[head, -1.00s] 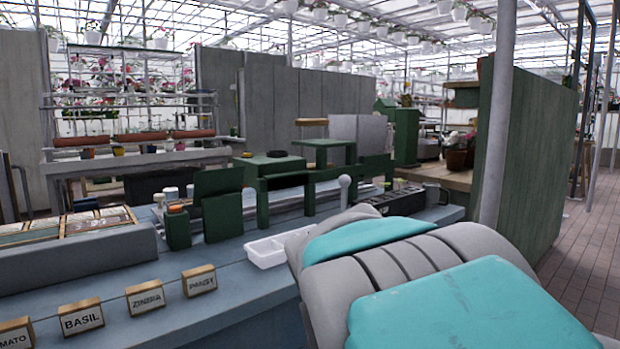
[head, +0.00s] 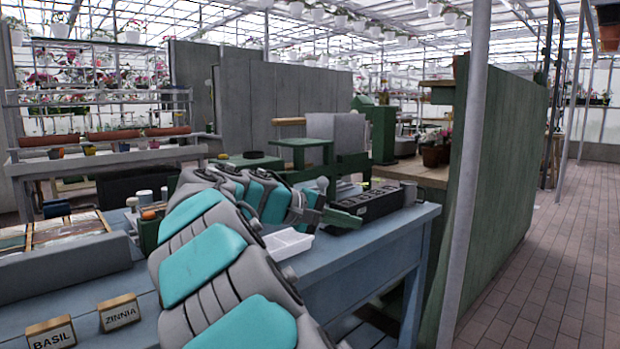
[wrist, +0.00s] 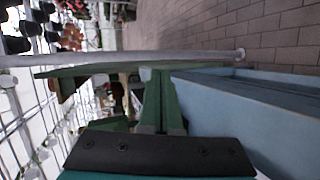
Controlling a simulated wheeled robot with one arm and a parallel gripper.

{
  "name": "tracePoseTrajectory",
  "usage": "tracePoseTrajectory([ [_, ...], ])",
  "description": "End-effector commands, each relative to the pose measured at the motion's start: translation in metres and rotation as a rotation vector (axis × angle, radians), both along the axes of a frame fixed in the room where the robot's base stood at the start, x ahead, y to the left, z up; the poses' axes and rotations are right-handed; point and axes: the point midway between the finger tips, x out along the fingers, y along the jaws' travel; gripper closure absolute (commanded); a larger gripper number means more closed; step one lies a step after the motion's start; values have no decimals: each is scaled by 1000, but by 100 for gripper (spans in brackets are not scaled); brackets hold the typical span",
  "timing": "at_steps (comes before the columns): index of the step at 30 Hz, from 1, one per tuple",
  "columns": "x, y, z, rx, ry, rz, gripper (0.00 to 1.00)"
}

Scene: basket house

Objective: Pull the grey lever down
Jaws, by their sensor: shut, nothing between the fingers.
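The grey lever (head: 322,185) shows in the head view as a short upright stem with a round grey knob, at the back of the blue bench. My gripper (head: 356,211) is at the end of my outstretched arm, just in front and to the right of the lever in the picture. Its fingers are shut with nothing between them. They also show together in the wrist view (wrist: 157,76). My wrist hides the lever's lower part. I cannot tell whether the gripper touches it. I cannot make out the lever in the wrist view.
The blue bench (head: 375,258) carries a white tray (head: 287,243) beside my arm and a black crate (head: 378,202) close behind my gripper. Name blocks (head: 120,312) stand at the front left. A grey post (head: 465,190) and green partition (head: 505,180) stand right. The brick floor there is clear.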

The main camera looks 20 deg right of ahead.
Motion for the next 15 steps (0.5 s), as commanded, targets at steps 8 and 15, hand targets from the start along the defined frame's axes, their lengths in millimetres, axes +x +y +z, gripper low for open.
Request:
tracePoseTrajectory([
  [8, 94, 49, 42, -216, -33, 135, 100],
  [15, 143, 95, 54, -317, -75, 234, 100],
])
